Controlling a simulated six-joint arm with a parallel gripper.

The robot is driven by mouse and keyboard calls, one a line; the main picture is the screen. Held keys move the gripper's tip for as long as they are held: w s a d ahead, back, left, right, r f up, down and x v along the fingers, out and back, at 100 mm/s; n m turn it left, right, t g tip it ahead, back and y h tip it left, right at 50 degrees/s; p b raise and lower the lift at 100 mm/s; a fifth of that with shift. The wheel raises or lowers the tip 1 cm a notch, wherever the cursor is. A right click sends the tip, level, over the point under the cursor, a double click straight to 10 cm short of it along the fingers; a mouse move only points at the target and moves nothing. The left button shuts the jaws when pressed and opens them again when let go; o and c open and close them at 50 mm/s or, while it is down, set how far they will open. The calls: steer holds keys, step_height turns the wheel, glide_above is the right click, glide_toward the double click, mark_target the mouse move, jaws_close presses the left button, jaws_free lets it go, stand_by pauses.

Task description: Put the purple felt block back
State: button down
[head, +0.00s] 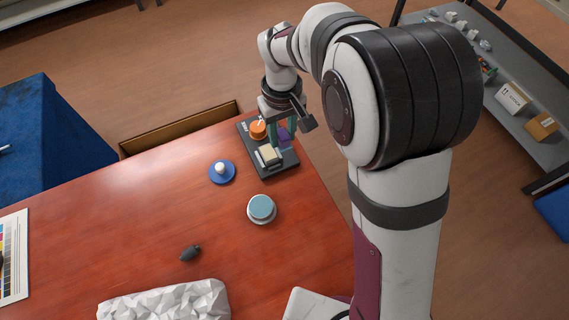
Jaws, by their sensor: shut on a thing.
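The purple felt block (285,140) is small and dark purple, at the far right part of the table. My gripper (283,138) points down with its teal fingers shut on the block. The block is at the right side of a dark tray (288,167), low over it or in it; I cannot tell whether it touches the tray floor. The fingers and wrist hide part of the block and of the tray's far end.
An orange round piece (258,130) and a cream block (268,156) sit in the tray beside my gripper. A blue disc with a white knob (221,171) and a blue-topped round container (262,209) stand nearer.

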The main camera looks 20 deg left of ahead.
steer(key=s+d, duration=0.1)
steer(key=d, duration=1.1)
glide_above(299, 191)
steer(key=f, duration=0.8)
steer(key=shift+d, duration=0.35)
steer(key=shift+a+f, duration=0.2)
steer(key=shift+f, duration=0.95)
steer(key=shift+a+f, duration=0.2)
steer(key=shift+f, duration=0.9)
steer(key=shift+f, duration=0.1)
steer(key=c, duration=0.5)
jaws_free()
steer(key=shift+c, duration=0.2)
